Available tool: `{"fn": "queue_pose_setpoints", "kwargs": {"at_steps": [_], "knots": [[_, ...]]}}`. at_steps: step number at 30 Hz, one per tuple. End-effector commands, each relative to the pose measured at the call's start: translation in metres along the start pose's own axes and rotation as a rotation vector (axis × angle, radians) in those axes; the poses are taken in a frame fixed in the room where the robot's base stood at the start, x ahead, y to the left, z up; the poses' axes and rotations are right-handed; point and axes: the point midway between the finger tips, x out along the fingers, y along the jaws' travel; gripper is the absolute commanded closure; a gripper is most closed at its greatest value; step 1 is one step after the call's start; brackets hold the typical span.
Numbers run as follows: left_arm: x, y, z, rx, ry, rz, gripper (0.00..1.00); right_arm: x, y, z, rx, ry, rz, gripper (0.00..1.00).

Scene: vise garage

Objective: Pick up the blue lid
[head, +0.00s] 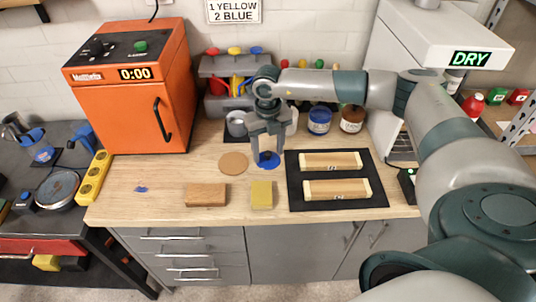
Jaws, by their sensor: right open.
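The blue lid (273,165) lies on the wooden workbench, left of the black mat. My right gripper (267,156) points down right over the lid, with its fingers apart. The fingers and a dark knob-like part hide some of the lid. I cannot tell whether the fingers touch it. My left gripper does not show in the head view.
A round cork disc (233,163) lies left of the lid. A brown block (206,195) and a yellow block (262,194) lie in front. The black mat (338,188) holds two wooden pieces. An orange oven (131,86) stands left. Blue (319,121) and brown (352,119) jars stand behind.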

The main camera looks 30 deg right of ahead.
Motion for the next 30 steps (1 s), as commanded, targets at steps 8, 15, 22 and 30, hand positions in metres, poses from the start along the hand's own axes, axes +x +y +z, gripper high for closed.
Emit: {"fn": "queue_pose_setpoints", "kwargs": {"at_steps": [8, 15, 22, 30], "knots": [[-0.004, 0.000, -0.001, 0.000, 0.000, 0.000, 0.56, 0.012, 0.000, 0.000, 0.000, 0.000, 0.000, 0.47], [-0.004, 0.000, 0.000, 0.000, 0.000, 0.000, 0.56, 0.012, 0.000, 0.000, 0.000, 0.000, 0.000, 0.47], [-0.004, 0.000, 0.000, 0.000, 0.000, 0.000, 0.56, 0.012, 0.000, 0.000, 0.000, 0.000, 0.000, 0.76], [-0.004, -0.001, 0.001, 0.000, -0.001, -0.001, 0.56, 0.014, 0.000, -0.002, 0.000, 0.005, -0.001, 1.00]]}}
